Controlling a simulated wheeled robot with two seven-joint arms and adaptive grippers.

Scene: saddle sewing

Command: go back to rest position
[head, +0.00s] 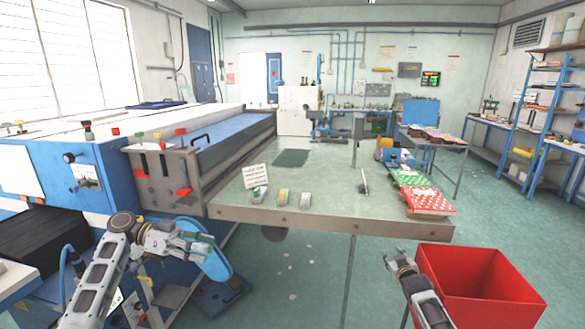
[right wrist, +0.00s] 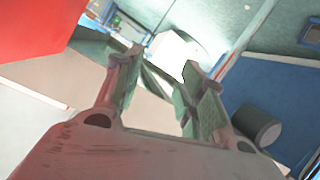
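My left gripper (head: 208,244) is in the head view at lower left, in front of the blue machine and short of the table's near edge. Its two fingertips look a little apart, with nothing seen between them. My right gripper (head: 397,260) is at lower right in the head view, below the table's front edge and just left of the red bin (head: 480,287). In the right wrist view its two fingers (right wrist: 160,85) stand apart with nothing between them. Neither gripper appears to touch the table (head: 330,213).
The table holds a small sign (head: 255,177), several small rolls or tools (head: 283,197), a dark green patch (head: 291,158), and red and green patterned pieces (head: 428,201) at its right end. The blue machine (head: 75,170) fills the left. Open floor lies below the table.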

